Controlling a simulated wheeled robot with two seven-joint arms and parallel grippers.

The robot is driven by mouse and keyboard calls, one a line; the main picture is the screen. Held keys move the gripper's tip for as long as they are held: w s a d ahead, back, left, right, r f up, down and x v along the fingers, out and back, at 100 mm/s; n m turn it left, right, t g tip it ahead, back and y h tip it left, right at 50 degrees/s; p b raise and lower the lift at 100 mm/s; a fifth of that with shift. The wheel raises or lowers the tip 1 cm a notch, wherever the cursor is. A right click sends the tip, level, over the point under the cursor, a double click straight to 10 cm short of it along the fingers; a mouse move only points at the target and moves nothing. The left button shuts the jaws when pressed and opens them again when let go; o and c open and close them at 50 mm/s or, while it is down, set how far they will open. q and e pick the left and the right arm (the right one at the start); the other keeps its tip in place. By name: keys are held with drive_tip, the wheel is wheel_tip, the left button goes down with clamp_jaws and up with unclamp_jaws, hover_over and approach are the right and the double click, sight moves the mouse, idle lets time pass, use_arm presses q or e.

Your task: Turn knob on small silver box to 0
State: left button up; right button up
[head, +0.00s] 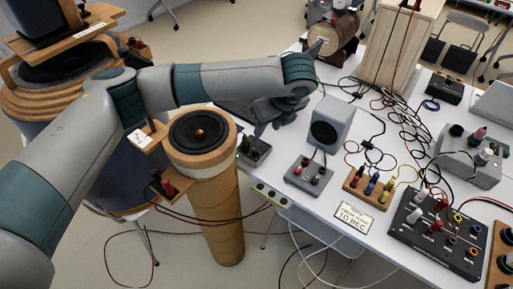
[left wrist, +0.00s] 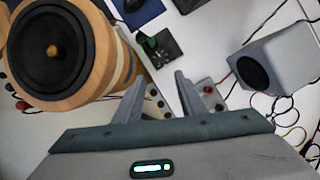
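A small silver-grey box (head: 308,174) with dark and red knobs or posts on top sits on the white table, in front of a grey speaker cube. In the left wrist view the box (left wrist: 208,89) is partly hidden behind the right-hand finger. The setting of its knob is too small to read. My left gripper (left wrist: 160,78) is open with nothing between its fingers. In the head view the left gripper (head: 258,127) hangs over the table's left edge, behind and left of the silver box, near a small dark box (head: 254,152). My right gripper is not in view.
The grey speaker cube (head: 330,123) stands right of my left gripper. A round speaker on a wooden column (head: 213,215) stands close by on the left. A wooden terminal block (head: 367,187), a black panel (head: 437,232) and tangled cables (head: 400,128) fill the right side.

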sight(255, 150)
use_arm(q)
drive_tip(key=shift+f, duration=0.15)
